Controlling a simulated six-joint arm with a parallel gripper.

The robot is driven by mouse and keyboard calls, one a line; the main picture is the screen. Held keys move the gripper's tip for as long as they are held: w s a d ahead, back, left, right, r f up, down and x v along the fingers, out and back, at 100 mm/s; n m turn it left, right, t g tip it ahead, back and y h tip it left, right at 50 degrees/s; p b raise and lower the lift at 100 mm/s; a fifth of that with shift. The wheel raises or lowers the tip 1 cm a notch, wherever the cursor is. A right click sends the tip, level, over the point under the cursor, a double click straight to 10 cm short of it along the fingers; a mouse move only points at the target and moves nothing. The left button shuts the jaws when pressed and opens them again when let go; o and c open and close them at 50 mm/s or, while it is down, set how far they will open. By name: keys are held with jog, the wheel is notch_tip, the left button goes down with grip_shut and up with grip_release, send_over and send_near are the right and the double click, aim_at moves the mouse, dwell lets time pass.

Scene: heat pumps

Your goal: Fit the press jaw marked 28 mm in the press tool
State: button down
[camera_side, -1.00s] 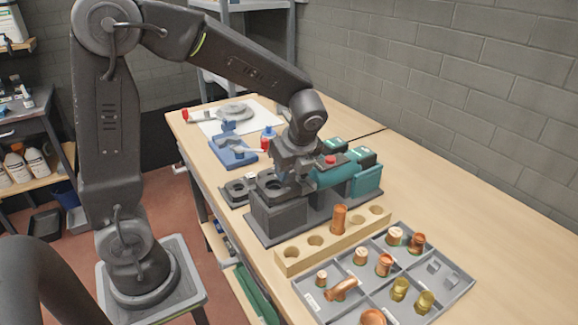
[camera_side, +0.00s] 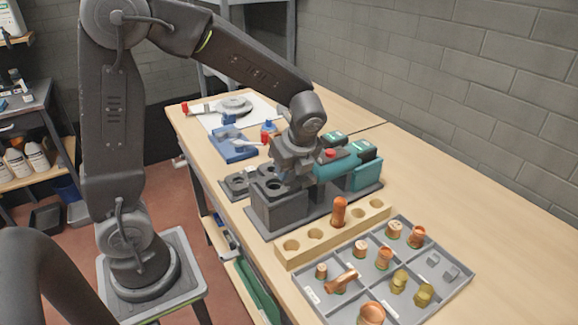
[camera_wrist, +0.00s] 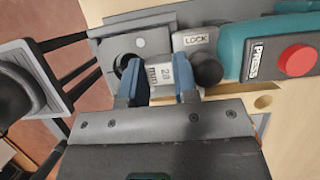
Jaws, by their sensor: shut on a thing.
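The 28 mm jaw (camera_wrist: 161,73) shows in the wrist view as a pale label reading 28 mm between my two blue fingers. My gripper (camera_wrist: 159,88) is shut on it. In the side view my gripper (camera_side: 292,173) is low over the dark grey stand, at the front end of the press tool (camera_side: 338,167). The tool is teal with a red button, also in the wrist view (camera_wrist: 240,50), with a grey LOCK part (camera_wrist: 194,42) just beyond my right finger. The jaw's body is mostly hidden, so I cannot tell whether it is seated.
The grey stand (camera_side: 280,209) has a round dark hole beside my gripper. A wooden block with holes (camera_side: 290,250) holds one copper piece. A grey tray (camera_side: 455,283) of copper and brass fittings lies in front. A blue vise (camera_side: 232,150) stands behind. The table's right side is clear.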

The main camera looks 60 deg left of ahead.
jog(key=c, duration=0.8)
grip_release()
jog(key=v, duration=1.3)
jog(key=s+d+n+t+h, duration=0.1)
jog(key=s+n+t+h, duration=0.1)
jog(key=s+n, duration=0.5)
jog(key=s+d+f+n+t+h, duration=0.1)
jog(key=s+n+t+h, duration=0.1)
jog(key=s+n, duration=0.5)
jog(key=shift+d+f+n+t, duration=0.35)
jog(key=shift+n+t, duration=0.45)
jog(key=shift+n, duration=1.2)
